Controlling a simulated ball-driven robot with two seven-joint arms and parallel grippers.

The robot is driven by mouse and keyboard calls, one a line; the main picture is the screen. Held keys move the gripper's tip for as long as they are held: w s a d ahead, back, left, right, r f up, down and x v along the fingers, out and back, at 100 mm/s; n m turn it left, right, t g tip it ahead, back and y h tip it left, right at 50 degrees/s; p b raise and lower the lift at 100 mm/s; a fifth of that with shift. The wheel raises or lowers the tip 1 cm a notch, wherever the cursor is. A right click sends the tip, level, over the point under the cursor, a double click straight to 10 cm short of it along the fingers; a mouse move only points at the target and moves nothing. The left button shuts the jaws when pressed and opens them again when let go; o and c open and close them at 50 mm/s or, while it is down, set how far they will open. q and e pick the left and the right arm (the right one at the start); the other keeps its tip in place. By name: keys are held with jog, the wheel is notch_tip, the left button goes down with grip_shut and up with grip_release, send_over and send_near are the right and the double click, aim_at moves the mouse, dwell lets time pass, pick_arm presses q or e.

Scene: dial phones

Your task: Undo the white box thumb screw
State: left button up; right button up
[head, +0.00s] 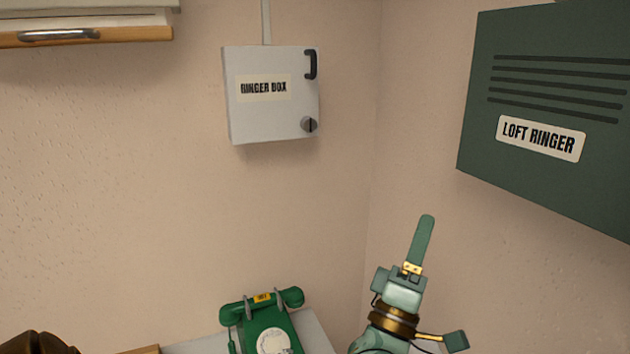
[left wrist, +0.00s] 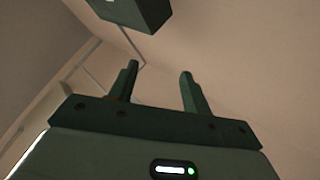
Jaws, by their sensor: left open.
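The white box (head: 265,115), labelled RINGER BOX, hangs on the wall in the head view with its door closed. My right gripper is not in view.
A dark green LOFT RINGER box (head: 550,180) hangs on the right wall. A green dial phone (head: 265,325) stands below the white box. A shelf or cupboard (head: 90,35) with a metal handle is at upper left. The wall between phone and box is clear.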

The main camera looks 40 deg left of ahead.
pick_arm(q)
jog(key=s+a+r+n+g+y, duration=0.1)
jog(key=a+r+n+g+y, duration=0.3)
jog(key=n+y, duration=0.65)
jog(key=a+r+n+g+y, duration=0.35)
jog(key=n+g+y, duration=0.4)
jog(key=n, duration=0.65)
jog(key=n+g+p, duration=0.7)
jog(key=n+p, duration=0.1)
jog(key=n, duration=0.3)
send_near(311, 126)
jog(key=shift+m, duration=0.25)
jog(key=x, duration=0.8)
jog(key=shift+d, duration=0.1)
jog(key=shift+w+a+r+p, duration=0.1)
jog(key=shift+a+p, duration=0.2)
jog(key=shift+a, duration=0.1)
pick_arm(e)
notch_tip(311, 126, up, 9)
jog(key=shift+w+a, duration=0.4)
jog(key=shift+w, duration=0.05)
pick_arm(q)
jog(key=shift+c, duration=0.2)
jog(key=c, duration=1)
jog(key=shift+o, duration=0.3)
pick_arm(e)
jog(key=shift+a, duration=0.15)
